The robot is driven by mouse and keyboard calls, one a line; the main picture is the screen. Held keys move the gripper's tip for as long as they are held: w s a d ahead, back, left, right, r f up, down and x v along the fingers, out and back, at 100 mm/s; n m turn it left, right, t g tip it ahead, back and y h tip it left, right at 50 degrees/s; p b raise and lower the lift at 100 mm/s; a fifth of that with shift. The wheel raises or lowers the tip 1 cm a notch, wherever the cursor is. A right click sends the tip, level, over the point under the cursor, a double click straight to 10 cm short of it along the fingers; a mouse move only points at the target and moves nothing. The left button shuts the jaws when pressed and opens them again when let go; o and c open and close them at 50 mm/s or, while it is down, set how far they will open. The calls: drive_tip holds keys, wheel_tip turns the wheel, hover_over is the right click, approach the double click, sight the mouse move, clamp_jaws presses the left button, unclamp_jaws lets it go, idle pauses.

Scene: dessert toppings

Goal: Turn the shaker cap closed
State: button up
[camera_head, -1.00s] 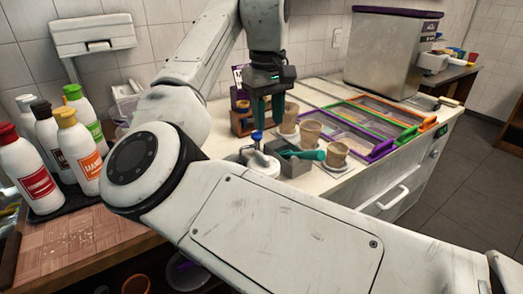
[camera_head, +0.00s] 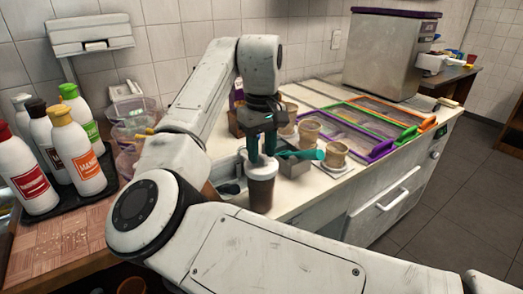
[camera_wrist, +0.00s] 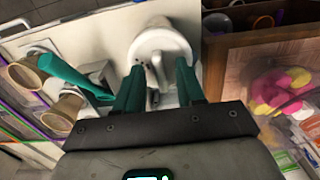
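The shaker (camera_head: 261,190) stands upright at the counter's front edge, with a dark brown body and a white lid. In the wrist view its round white lid (camera_wrist: 160,42) shows from above, with a raised pale cap piece (camera_wrist: 157,70) near the fingertips. My gripper (camera_head: 263,153) points down just over the lid. In the wrist view my gripper (camera_wrist: 160,78) has its two green fingers apart, one on each side of the cap piece, with gaps showing between. Whether a finger touches the cap is unclear. The fingers hide part of the cap in the head view.
Paper cups (camera_head: 309,130) and a grey block holding a green-handled scoop (camera_head: 302,154) stand close right of the shaker. Topping bins with coloured frames (camera_head: 375,125) lie farther right. Squeeze bottles (camera_head: 78,150) stand on a tray at left.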

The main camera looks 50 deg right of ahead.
drive_tip(key=shift+f, duration=0.2)
drive_tip(key=shift+c, duration=0.2)
clamp_jaws()
